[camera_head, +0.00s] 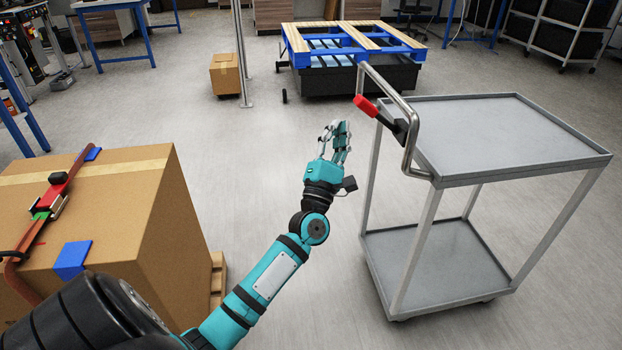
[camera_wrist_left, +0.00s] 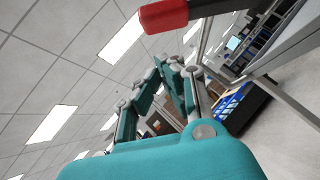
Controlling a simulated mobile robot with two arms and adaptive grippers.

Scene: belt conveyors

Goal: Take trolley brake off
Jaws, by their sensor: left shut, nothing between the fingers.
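The grey two-shelf trolley (camera_head: 500,133) stands at the right in the head view. Its brake lever has a red grip (camera_head: 366,106) on a black arm, beside the bent metal handle (camera_head: 410,150) at the trolley's left end. My left gripper (camera_head: 336,135) is teal, shut and empty, just left of the red grip in the picture and apart from it. In the left wrist view the red grip (camera_wrist_left: 163,16) shows at the top, above the fingers (camera_wrist_left: 175,68). My right gripper is not in view.
A large strapped cardboard box (camera_head: 130,215) stands at the left, near my left arm. A blue and wood pallet stack (camera_head: 350,42) and a small box (camera_head: 225,74) are at the back. The floor between box and trolley is clear.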

